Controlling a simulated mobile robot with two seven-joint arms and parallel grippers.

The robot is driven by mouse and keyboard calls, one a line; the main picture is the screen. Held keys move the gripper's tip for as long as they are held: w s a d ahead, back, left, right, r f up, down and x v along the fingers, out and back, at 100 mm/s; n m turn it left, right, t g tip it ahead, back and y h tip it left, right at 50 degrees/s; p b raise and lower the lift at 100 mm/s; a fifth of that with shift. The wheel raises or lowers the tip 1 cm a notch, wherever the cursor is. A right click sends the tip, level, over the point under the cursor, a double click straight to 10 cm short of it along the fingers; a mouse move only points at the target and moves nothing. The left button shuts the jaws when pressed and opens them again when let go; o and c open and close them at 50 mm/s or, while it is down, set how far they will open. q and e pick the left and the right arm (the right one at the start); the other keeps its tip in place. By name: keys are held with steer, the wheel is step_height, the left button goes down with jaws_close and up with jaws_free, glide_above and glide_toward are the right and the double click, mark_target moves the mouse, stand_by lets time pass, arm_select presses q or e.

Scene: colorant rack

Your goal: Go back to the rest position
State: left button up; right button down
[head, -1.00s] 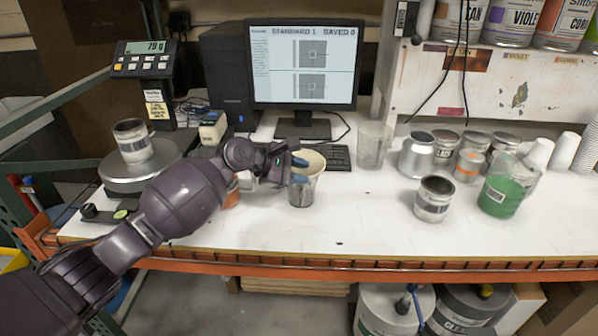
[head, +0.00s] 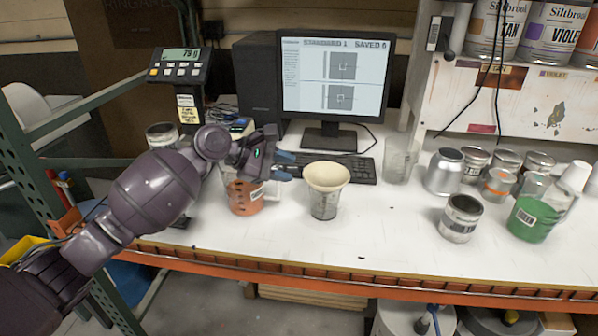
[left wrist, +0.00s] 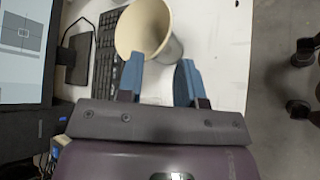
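My left gripper (head: 286,166) is open and empty, to the left of a cream cup (head: 327,176) set in a clear container (head: 323,205) on the bench. In the left wrist view the two blue fingers (left wrist: 158,82) stand apart, with the cup (left wrist: 146,28) just beyond their tips. The fingers do not appear to touch the cup. My left arm reaches in from the left, over the scale side of the bench. My right gripper is not in view.
An orange labelled container (head: 245,197) stands beneath my left gripper. A keyboard (head: 350,168) and monitor (head: 333,80) are behind. A metal can (head: 460,217) and green container (head: 533,218) stand at right. A scale display (head: 180,65) rises at left. The front middle of the bench is clear.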

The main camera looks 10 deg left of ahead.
arm_select(q)
steer(key=shift+s+a+r, duration=0.15)
steer(key=shift+a+r, duration=0.05)
steer(key=shift+a, duration=0.15)
steer(key=w+r+m+t+y, duration=0.1)
steer(key=w+r+m+t, duration=0.3)
steer(key=m, duration=0.5)
steer(key=s+a+f+m+t+y, duration=0.1)
steer(key=s+a+f+m+t, duration=0.1)
steer(key=f, duration=0.3)
steer(key=s+a+f+m+t+y, duration=0.2)
steer(key=s+a+f+m, duration=0.1)
steer(key=s+f+m, duration=0.1)
steer(key=s+a+f+m+t+y, duration=0.2)
steer(key=s+f+m, duration=0.1)
steer(key=f, duration=0.3)
steer(key=shift+s+a+f+t, duration=0.15)
steer(key=shift+s+a, duration=0.05)
steer(key=shift+s, duration=0.25)
steer(key=shift+s+a+f+t, duration=0.15)
steer(key=shift+s, duration=0.3)
steer(key=s+a+f+n+g+y, duration=0.1)
steer(key=s+a+f+g+y, duration=0.1)
steer(key=s+f, duration=0.8)
steer(key=s+a+f+n+g+y, duration=0.2)
steer(key=s+a+f, duration=0.3)
steer(key=s+f, duration=0.4)
steer(key=s+y, duration=0.1)
steer(key=s, duration=0.5)
steer(key=shift+s+f, duration=0.35)
